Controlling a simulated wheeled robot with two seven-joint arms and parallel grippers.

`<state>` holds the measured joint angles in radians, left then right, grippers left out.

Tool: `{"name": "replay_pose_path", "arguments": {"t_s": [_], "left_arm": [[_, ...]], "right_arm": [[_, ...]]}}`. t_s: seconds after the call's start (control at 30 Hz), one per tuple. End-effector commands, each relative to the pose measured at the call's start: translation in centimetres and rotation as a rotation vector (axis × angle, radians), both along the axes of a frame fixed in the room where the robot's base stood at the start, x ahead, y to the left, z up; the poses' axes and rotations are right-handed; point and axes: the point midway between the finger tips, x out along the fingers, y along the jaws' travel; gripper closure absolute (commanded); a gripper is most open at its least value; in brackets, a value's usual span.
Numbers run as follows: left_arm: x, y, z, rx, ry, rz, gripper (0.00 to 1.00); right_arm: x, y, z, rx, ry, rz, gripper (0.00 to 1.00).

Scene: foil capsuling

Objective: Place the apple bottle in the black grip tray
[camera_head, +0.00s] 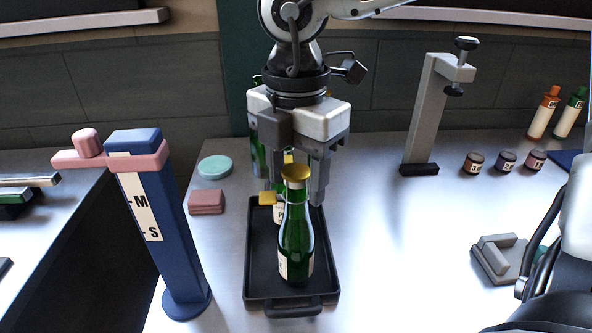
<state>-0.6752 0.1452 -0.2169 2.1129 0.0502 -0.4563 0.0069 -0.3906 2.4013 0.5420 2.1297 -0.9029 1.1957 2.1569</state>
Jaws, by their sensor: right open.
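The black grip tray (256,284) lies on the metal table, its handle towards me. A green bottle with a gold top (296,240) stands upright in its front part. Its label is turned aside, so I cannot read whether it is the apple one. Behind it a second bottle (278,212) with a pale label is mostly hidden. More green glass (257,155) shows behind the gripper. My right gripper (298,190) points down over the tray, open, its fingers apart at the height of the front bottle's top; contact cannot be told. My left gripper is not in view.
A blue post with a pink slider (150,210) stands left of the tray. A teal disc (214,167) and pink pads (206,201) lie beside it. A grey clamp stand (425,115), small jars (505,161) and a grey block (498,255) are right. Table between is clear.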

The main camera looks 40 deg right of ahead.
Motion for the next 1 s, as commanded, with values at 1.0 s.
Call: {"name": "replay_pose_path", "arguments": {"t_s": [1.0], "left_arm": [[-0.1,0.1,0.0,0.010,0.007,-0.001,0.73]], "right_arm": [[0.0,0.0,12.2,-0.001,0.000,0.001,0.48]]}}
